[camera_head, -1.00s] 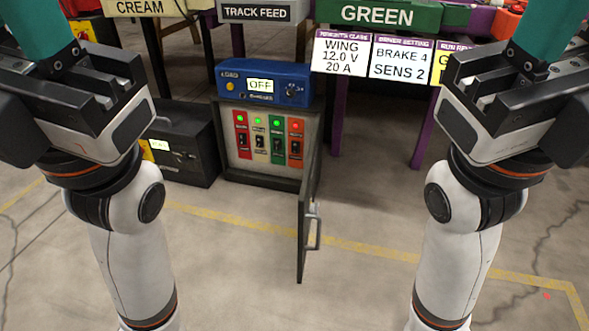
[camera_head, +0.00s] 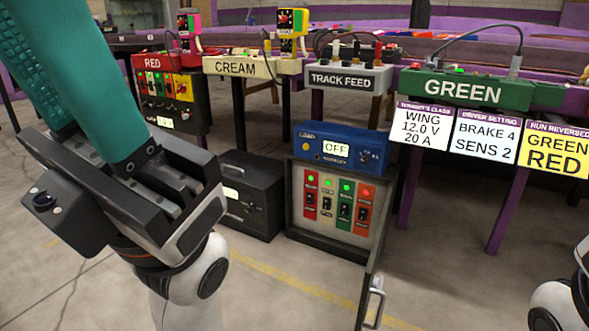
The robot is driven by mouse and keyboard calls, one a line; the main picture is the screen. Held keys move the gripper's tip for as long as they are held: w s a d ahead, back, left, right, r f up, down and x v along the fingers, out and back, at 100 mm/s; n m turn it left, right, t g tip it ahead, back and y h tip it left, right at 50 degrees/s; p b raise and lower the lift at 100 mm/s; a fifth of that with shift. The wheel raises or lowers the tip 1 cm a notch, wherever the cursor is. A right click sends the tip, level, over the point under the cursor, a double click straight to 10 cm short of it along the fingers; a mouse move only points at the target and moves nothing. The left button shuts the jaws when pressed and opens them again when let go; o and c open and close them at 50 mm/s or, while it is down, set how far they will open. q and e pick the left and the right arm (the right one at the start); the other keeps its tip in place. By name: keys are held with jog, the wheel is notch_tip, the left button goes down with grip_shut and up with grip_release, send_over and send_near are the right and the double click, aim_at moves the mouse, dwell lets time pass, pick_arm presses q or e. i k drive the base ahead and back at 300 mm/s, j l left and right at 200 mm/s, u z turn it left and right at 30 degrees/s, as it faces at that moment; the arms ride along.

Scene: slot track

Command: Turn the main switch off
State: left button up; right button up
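The grey cabinet (camera_head: 294,215) stands on the floor near the centre, with its door (camera_head: 367,290) swung open towards me. Inside is a row of red, cream, green and orange-red switch plates with black levers. Lamps glow green over the first three plates, and the lamp over the rightmost plate (camera_head: 365,213) looks red. I cannot read the plate labels, so I cannot tell which is the main switch. A blue unit (camera_head: 310,152) on top displays OFF. My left gripper (camera_head: 75,75) is at upper left, away from the cabinet; its teal fingertips leave the frame. My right gripper is out of view.
A black box (camera_head: 262,190) with a lit display stands left of the cabinet. Behind are the RED control box (camera_head: 190,116), CREAM box (camera_head: 284,67), TRACK FEED box (camera_head: 342,78) and GREEN box (camera_head: 470,91). Purple table legs stand to the right. The floor in front is clear.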

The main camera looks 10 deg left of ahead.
aim_at(182, 88)
jog(key=u, duration=1.15)
